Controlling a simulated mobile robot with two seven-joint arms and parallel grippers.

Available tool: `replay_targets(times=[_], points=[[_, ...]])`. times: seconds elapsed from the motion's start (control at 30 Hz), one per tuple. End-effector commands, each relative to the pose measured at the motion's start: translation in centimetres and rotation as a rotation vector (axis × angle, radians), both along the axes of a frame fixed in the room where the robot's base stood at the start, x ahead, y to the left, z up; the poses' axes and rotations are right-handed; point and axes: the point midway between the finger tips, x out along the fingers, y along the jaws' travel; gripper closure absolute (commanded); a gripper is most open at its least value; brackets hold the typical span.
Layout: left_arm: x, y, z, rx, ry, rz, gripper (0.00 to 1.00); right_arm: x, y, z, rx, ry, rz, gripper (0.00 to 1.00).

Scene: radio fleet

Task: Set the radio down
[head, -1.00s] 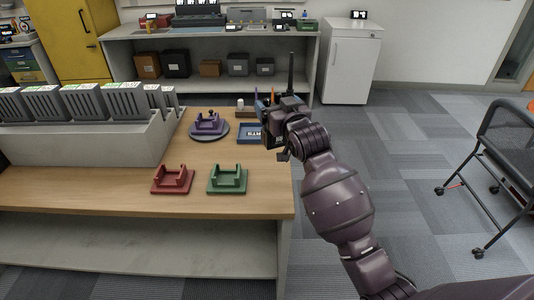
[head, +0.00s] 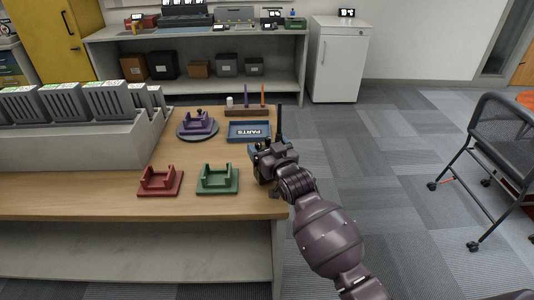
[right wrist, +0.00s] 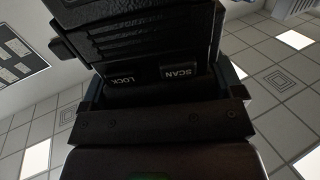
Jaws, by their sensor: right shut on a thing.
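My right gripper (head: 272,157) is shut on a dark radio with an upright black antenna (head: 280,122), at the right edge of the wooden table. My arm hides much of the radio. In the right wrist view the black ribbed radio body (right wrist: 140,40) fills the top, with SCAN and LOCK keys just above the gripper (right wrist: 165,105). On the table stand a red cradle (head: 160,181), a green cradle (head: 217,180) and a purple cradle (head: 198,123) on a round grey disc. All three look empty of radios. My left gripper is not in view.
A blue PARTS tray (head: 249,131) and a pen holder (head: 246,111) lie behind the radio. A grey rack with several chargers (head: 80,140) takes the table's left. Bare wood (head: 190,205) shows in front of the cradles. A chair (head: 500,140) stands at the right.

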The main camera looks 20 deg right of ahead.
Motion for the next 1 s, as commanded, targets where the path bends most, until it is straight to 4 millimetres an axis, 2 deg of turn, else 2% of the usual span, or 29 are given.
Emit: replay_targets(times=[0.03, 0.13, 0.53, 0.57, 0.6, 0.67, 1.0], points=[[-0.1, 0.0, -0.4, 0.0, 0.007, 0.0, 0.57, 0.0, 0.0, -1.0, 0.001, 0.002, 0.0, 0.7], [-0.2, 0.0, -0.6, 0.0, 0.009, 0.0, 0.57, 0.0, 0.0, -1.8, 0.0, 0.0, 0.0, 0.7], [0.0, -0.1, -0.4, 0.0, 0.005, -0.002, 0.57, 0.0, 0.0, -2.1, 0.0, -0.003, 0.0, 0.7], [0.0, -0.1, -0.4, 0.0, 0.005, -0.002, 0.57, 0.0, 0.0, -2.2, 0.0, 0.001, 0.0, 0.12], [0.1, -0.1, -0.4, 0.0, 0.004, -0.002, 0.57, 0.0, 0.0, -2.2, 0.0, 0.0, 0.0, 0.06], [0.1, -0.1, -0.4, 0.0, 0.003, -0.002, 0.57, 0.0, 0.0, -2.2, 0.0, 0.0, 0.0, 0.0], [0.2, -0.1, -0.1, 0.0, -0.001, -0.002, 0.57, -0.4, -0.1, -1.8, 0.0, 0.0, 0.0, 0.0]])
